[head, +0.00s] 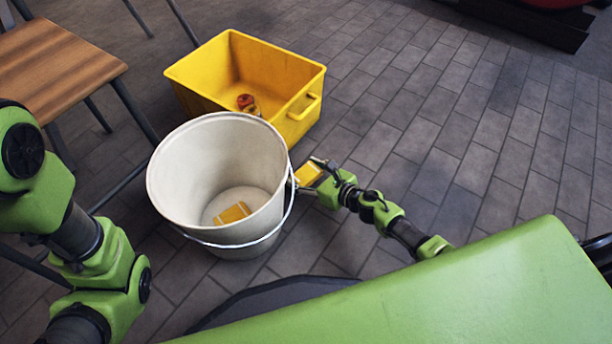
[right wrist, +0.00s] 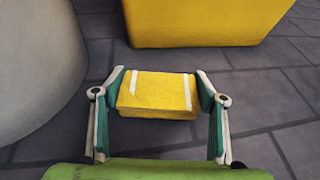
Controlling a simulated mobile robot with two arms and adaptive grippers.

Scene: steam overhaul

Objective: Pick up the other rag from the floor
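A yellow rag (right wrist: 157,94) with two white stripes sits between the fingers of my right gripper (right wrist: 160,88) in the right wrist view. Both fingertips appear to touch its sides, so the gripper looks shut on it. In the head view the rag (head: 308,174) and right gripper (head: 312,177) are low, just right of the white bucket (head: 165,180). Whether the rag still touches the floor is unclear. Another yellow rag (head: 232,212) lies inside the bucket at its bottom. My left arm comes in from the left; its gripper is out of view.
A yellow crate (head: 305,108) with small red and brownish items (head: 246,102) inside stands behind the bucket. A wooden-topped stool or chair (head: 50,65) is at left. The grey tiled floor (head: 450,110) is clear to the right.

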